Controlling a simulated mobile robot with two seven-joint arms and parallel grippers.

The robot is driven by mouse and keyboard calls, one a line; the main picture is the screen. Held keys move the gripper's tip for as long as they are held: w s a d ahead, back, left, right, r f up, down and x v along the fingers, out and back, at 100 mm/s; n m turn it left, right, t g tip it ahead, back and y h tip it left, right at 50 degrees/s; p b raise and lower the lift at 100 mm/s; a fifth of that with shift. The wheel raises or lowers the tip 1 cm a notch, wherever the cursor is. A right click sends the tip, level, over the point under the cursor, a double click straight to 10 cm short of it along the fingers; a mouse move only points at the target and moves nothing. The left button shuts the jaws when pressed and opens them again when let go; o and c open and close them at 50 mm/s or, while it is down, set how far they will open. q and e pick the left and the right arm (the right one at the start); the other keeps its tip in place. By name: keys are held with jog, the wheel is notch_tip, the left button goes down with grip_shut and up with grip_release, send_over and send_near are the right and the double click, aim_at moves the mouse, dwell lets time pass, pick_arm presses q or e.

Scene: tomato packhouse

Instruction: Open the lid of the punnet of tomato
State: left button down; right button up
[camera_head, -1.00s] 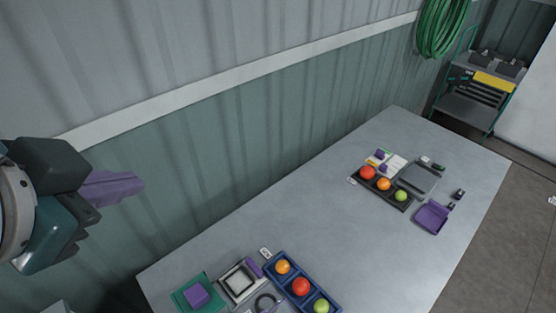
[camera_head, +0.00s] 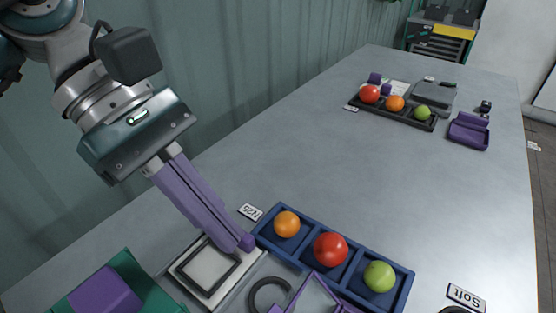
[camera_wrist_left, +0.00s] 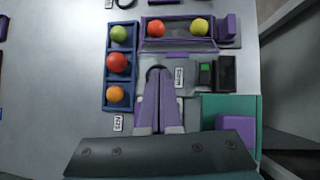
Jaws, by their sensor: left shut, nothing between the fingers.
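A clear punnet (camera_wrist_left: 149,40) with purple edges shows at the top of the left wrist view, with a red tomato (camera_wrist_left: 156,28) and a yellow-green tomato (camera_wrist_left: 199,26) in or behind it. In the head view only a purple-edged corner of it (camera_head: 315,290) shows at the bottom edge. I cannot tell how its lid sits. My left gripper (camera_head: 238,244) has long purple fingers pressed together, empty, pointing down by the grey square plate (camera_head: 188,263). In the left wrist view the fingertips (camera_wrist_left: 158,72) lie short of the punnet. My right gripper is not in view.
A blue three-compartment tray (camera_head: 259,237) holds an orange, a red and a green tomato beside the fingers. A green tray (camera_head: 130,265) with a purple block stands at the lower left. A second tomato tray (camera_head: 432,126) and purple tray (camera_head: 468,136) lie farther off. The table middle is clear.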

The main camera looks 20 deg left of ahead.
pick_arm(q)
jog(key=a+f+m+y, duration=0.1)
jog(key=a+f+y, duration=0.1)
jog(key=a+f, duration=0.2)
jog(key=shift+g, duration=0.4)
jog(key=x, duration=0.9)
jog(key=shift+s+d, duration=0.3)
jog(key=shift+d, duration=0.25)
jog(key=r, duration=0.1)
jog(key=d+p, duration=0.1)
jog(key=r, duration=0.1)
jog(key=shift+s+d+r+p, duration=0.25)
jog(key=shift+r+p, duration=0.05)
jog(key=shift+p, duration=0.1)
jog(key=shift+s+d+r, duration=0.15)
jog(key=shift+d+r, duration=0.2)
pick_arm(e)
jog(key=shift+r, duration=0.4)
